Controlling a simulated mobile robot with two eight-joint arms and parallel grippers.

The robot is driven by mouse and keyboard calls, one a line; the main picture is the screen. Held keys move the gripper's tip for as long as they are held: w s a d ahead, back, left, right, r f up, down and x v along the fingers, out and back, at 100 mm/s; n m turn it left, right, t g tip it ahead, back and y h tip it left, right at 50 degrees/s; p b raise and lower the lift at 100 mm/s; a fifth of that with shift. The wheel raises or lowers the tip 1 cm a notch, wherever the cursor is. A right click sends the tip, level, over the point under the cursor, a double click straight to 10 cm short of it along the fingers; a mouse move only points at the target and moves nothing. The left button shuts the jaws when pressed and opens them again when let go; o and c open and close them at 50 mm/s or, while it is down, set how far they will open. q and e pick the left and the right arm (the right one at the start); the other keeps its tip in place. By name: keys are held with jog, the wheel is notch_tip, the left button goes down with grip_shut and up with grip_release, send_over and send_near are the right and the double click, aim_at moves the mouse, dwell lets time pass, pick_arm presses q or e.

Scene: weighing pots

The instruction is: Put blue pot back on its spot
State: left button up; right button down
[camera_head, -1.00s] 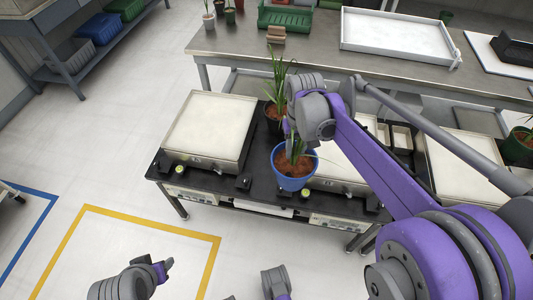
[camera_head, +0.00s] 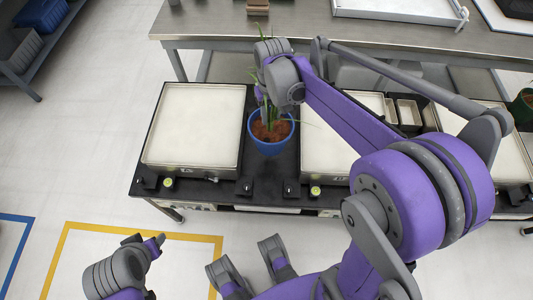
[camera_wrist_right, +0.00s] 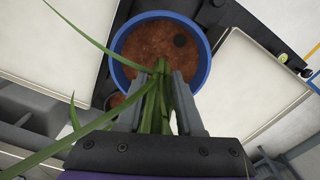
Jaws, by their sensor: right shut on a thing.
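The blue pot (camera_head: 271,146) with brown soil and long green leaves is upright at the black bench, in the gap between two white-topped scales. My right gripper (camera_head: 264,108) is over it, pointing down. In the right wrist view, my right gripper (camera_wrist_right: 160,85) is shut on the green leaves (camera_wrist_right: 153,112) just above the soil of the blue pot (camera_wrist_right: 117,72). I cannot tell whether the pot's base touches the bench.
The left scale (camera_head: 195,125) and the middle scale (camera_head: 325,140) flank the pot closely. Small trays (camera_head: 408,112) lie to the right. A steel table (camera_head: 230,24) stands behind.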

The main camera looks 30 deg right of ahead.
aim_at(270, 134)
notch_tip(270, 134, down, 11)
jog(key=b, duration=0.2)
jog(key=shift+w+r+b, duration=0.1)
jog(key=shift+r+b, duration=0.1)
jog(key=shift+b, duration=0.1)
jog(key=shift+f, duration=0.15)
jog(key=c, duration=0.5)
grip_release()
jog(key=shift+c, duration=0.2)
jog(key=shift+r, duration=0.2)
notch_tip(270, 134, up, 12)
jog(key=p, duration=0.3)
jog(key=shift+f, duration=0.1)
jog(key=s+a+f+n+t, duration=0.1)
jog(key=s+a+t, duration=0.1)
jog(key=s, duration=0.7)
jog(key=s+a+f+t, duration=0.1)
jog(key=s+a+t, duration=0.1)
jog(key=s+a, duration=0.3)
jog(key=s, duration=0.3)
jog(key=shift+s+f+n+t, duration=0.35)
jog(key=shift+f+n+t, duration=0.05)
